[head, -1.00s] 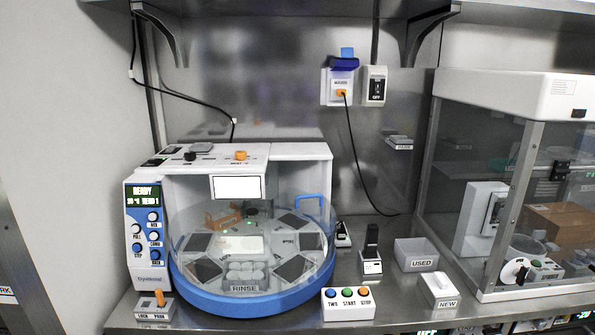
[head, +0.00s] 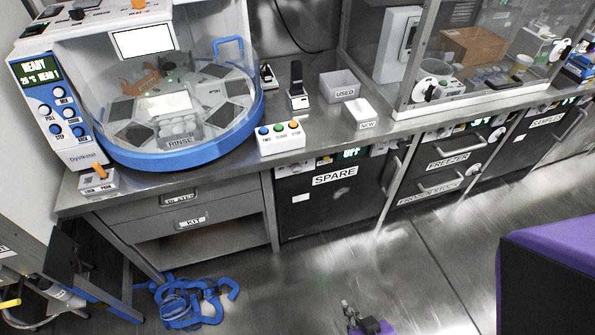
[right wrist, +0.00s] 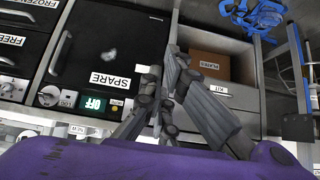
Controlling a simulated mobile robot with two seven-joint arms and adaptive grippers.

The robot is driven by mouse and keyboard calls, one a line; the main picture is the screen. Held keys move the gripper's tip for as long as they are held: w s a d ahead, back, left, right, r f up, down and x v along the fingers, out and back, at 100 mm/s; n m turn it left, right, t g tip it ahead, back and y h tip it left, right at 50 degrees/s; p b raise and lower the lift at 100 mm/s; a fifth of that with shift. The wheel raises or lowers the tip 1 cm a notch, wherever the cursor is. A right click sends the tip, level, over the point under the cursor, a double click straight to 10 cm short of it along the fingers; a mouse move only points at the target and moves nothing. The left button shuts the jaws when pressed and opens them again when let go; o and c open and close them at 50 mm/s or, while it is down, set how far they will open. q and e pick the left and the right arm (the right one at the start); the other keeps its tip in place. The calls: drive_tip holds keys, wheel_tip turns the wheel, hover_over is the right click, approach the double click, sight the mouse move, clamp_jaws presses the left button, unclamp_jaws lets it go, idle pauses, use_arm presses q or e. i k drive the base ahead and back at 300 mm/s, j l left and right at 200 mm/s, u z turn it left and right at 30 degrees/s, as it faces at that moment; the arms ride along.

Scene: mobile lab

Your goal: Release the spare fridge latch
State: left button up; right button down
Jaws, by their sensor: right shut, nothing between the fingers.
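The spare fridge (head: 330,200) is a dark door labelled SPARE under the counter, with a lit OFF display (head: 351,153). A pale knob or latch part (head: 378,149) sits right of the display, too small to read its setting. In the right wrist view the picture is turned over; the fridge door (right wrist: 105,45), OFF display (right wrist: 93,103) and round knob (right wrist: 48,95) show on the left. My right gripper (head: 348,307) is low in front of the fridge, apart from it, shut and empty. Its grey fingers (right wrist: 166,72) fill the wrist view's middle. My left gripper is out of view.
The freezer (head: 447,160) adjoins on the right; drawers (head: 185,200) marked PLATES and KIT are on the left. A blue coiled heap (head: 190,302) lies on the floor at lower left. Floor before the fridge looks clear. A button box (head: 281,138) stands on the counter above.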

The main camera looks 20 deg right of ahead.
sight(400, 143)
drive_tip(key=z, duration=1.35)
drive_tip(key=i+l+u, duration=0.15)
drive_tip(key=l, duration=0.2)
drive_tip(key=i+l+u, duration=0.1)
drive_tip(key=i+l, duration=0.15)
drive_tip(key=l, duration=0.15)
drive_tip(key=i+l+u, duration=0.15)
drive_tip(key=l, duration=0.25)
drive_tip(key=i+l+u, duration=0.1)
drive_tip(key=l, duration=0.3)
drive_tip(key=i+l+u, duration=0.15)
drive_tip(key=l, duration=0.3)
drive_tip(key=i+l+u, duration=0.1)
drive_tip(key=l, duration=0.35)
drive_tip(key=i+l+u, duration=0.15)
drive_tip(key=l, duration=0.3)
